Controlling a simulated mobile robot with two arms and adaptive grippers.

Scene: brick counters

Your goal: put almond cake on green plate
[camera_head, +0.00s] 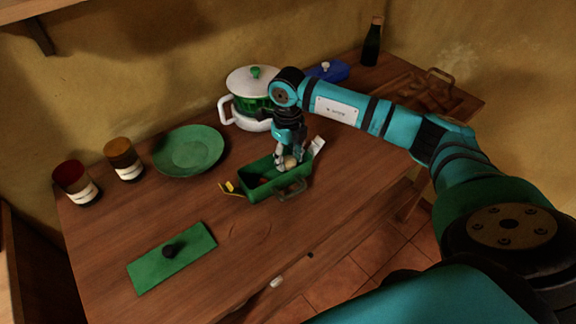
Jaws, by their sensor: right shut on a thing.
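The green plate (170,169) lies empty at the back left of the wooden table. My right gripper (288,162) reaches down into an open green box (262,188) at the middle of the table. It is shut on a small tan round thing (291,163), which looks like the almond cake. The fingers partly hide it, and I cannot tell whether it touches the box floor. The plate is to the left of the box, clear of it. My left gripper is not in view.
A white pot (240,83) with a green-knobbed lid stands behind my right gripper. Two cups (123,159) (76,183) stand left of the plate. A green panel with a dark knob (145,274) lies at the front left. A dark bottle (372,45) stands at the back right.

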